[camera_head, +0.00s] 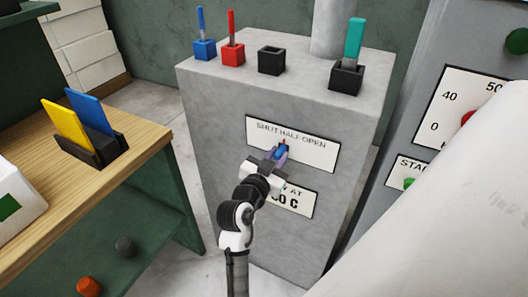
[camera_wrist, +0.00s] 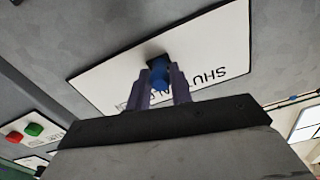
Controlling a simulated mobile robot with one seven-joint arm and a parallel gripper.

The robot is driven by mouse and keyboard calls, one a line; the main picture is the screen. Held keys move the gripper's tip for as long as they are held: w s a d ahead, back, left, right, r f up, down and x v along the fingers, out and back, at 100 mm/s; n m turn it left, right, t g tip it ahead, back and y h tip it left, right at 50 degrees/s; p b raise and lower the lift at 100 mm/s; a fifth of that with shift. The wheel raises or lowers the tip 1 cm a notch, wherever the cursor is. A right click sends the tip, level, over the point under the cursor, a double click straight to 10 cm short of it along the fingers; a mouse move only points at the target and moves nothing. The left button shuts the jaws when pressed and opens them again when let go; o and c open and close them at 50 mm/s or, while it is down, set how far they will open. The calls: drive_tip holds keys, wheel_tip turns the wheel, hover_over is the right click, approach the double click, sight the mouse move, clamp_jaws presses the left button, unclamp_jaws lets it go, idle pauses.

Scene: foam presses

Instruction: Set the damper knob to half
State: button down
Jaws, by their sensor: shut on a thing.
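The damper knob (camera_head: 282,153) is blue and sits on a white label plate (camera_head: 318,152) reading SHUT, HALF, OPEN on the front of the grey cabinet. A small reddish mark shows just above the knob, close to the word HALF; I cannot tell the exact setting. My gripper (camera_head: 275,156) is shut on the knob, with its purple fingers on either side. In the wrist view, the knob (camera_wrist: 160,74) is between the fingertips (camera_wrist: 162,84) and the plate (camera_wrist: 110,80) appears upside down. The fingers hide part of the lettering.
A second plate (camera_head: 302,203) lies below, partly hidden by my gripper. On the cabinet top (camera_head: 215,72) stand several small blocks, some with upright coloured handles. A wooden bench (camera_head: 150,138) is at left; a grey machine with a gauge (camera_head: 452,100) is at right.

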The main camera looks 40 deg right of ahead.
drive_tip(key=shift+s+d, duration=0.25)
drive_tip(key=shift+s, duration=0.4)
drive_tip(key=c, duration=1.3)
unclamp_jaws()
drive_tip(key=shift+o, duration=0.2)
drive_tip(key=v, duration=1.3)
drive_tip(key=shift+a+p, duration=0.35)
drive_tip(key=shift+a, duration=0.05)
drive_tip(key=shift+s, duration=0.15)
